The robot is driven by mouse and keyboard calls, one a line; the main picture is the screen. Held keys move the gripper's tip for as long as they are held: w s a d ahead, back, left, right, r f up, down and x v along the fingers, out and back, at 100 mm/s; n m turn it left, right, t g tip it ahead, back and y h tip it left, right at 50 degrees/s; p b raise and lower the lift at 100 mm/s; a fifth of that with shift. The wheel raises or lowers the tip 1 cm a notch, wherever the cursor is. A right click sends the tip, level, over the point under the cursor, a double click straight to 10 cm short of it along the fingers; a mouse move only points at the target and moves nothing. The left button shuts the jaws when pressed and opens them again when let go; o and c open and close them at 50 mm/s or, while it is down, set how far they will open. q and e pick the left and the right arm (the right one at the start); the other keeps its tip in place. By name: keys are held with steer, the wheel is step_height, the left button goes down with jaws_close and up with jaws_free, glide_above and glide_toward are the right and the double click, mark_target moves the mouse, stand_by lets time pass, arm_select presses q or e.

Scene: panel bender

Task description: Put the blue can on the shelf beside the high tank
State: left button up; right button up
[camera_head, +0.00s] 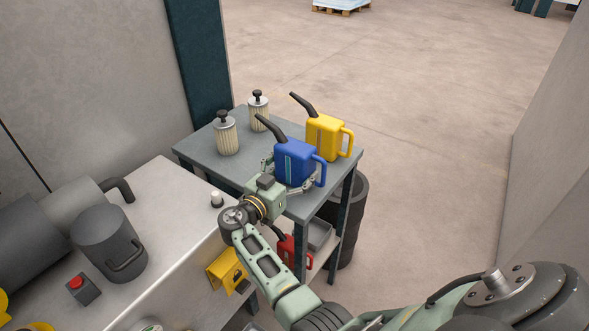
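The blue can (294,163), with a dark spout and a blue handle, is upright at the near part of the grey table (206,156). My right gripper (284,174) is at the can's near side, with one finger by its left side and the other by its near right side. Whether the fingers press on it, and whether its base touches the table, I cannot tell. My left gripper is out of view. I cannot pick out a high tank or a shelf beside it for certain.
A yellow can (325,136) stands just behind the blue one. Two pleated filters (227,136) stand left on the table. A red can (286,249) is on the lower level. A dark bin (358,220) stands right of the table. The pale counter (165,215) holds a dark cylinder (108,243).

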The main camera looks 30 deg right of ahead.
steer(key=shift+r, duration=0.1)
steer(key=shift+b, duration=0.35)
steer(key=o, duration=1.5)
steer(key=shift+f, duration=0.2)
steer(key=shift+o, duration=0.2)
